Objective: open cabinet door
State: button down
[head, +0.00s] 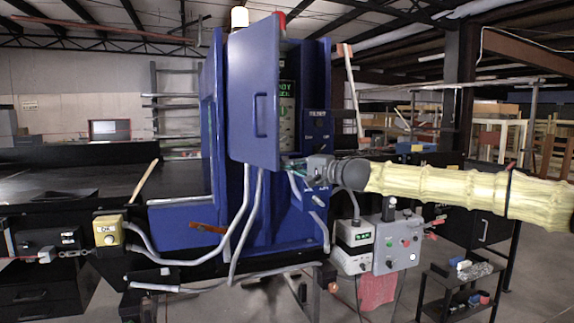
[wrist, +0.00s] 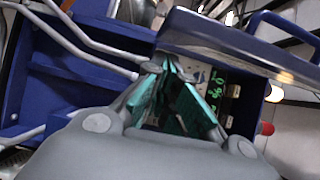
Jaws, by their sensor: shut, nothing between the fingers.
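The blue cabinet (head: 218,110) stands in the middle of the head view. Its blue door (head: 250,85) stands ajar, swung out at an angle, with a blue handle (head: 261,115) on its outer face. The gap shows an inside panel with green lit text (head: 287,92). My gripper (head: 289,164) is at the door's lower right edge, by the opening and away from the handle. In the wrist view the teal fingers (wrist: 173,68) meet near the door's lower edge, empty. The door (wrist: 225,42) and handle (wrist: 285,32) show there too. Whether the fingers touch the door is unclear.
Grey conduits (head: 247,225) run below the cabinet. A yellow button box (head: 108,230) sits at left. A grey control box (head: 397,242) and a white meter (head: 355,240) are below my arm. A black cart (head: 460,295) stands at lower right.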

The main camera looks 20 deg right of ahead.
jog(key=shift+s+a, duration=0.25)
jog(key=shift+a, duration=0.4)
jog(key=shift+a+f+b, duration=0.15)
jog(key=shift+b, duration=0.2)
